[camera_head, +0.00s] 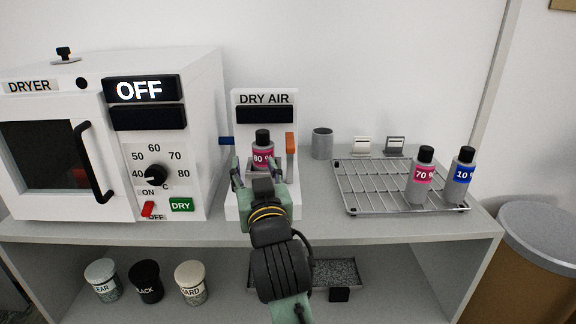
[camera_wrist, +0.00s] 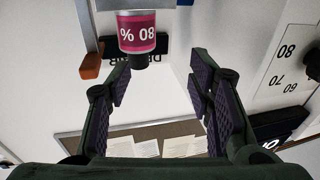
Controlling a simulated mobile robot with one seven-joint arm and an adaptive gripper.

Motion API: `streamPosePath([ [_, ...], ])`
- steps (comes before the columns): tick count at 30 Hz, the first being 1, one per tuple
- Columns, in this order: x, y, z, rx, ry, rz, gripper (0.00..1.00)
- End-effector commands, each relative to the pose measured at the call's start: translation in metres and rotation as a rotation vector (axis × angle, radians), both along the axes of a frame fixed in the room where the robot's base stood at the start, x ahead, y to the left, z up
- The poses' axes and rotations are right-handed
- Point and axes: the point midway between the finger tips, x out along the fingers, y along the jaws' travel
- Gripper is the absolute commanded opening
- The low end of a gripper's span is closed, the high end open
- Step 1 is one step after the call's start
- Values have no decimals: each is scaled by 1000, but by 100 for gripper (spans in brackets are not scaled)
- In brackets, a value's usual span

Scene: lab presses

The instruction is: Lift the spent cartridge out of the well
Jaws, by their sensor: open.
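The cartridge (camera_head: 263,152) with a magenta 80 % label and dark cap stands upright in the white DRY AIR unit (camera_head: 264,112); its lower end and the well are hidden behind my gripper. My gripper (camera_head: 260,178) is open and empty in front of the unit. In the wrist view, the cartridge (camera_wrist: 137,32) shows upside down, just beyond the fingertips (camera_wrist: 160,80) and left of the middle between them. No contact shows.
The white dryer (camera_head: 60,150), reading OFF, stands close on the left. An orange lever (camera_head: 291,144) is beside the cartridge. A wire rack (camera_head: 362,188) on the right holds a 70 % bottle (camera_head: 420,178) and a blue 10 % bottle (camera_head: 460,178). A grey cup (camera_head: 322,144) stands behind.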

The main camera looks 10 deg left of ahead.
Motion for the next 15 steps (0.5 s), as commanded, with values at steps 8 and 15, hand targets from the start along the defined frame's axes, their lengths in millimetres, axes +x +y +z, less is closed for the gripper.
streamPosePath([
  [8,32,-9,-18,-23,73,-46,48],
  [15,58,4,-18,-22,68,-46,48],
])
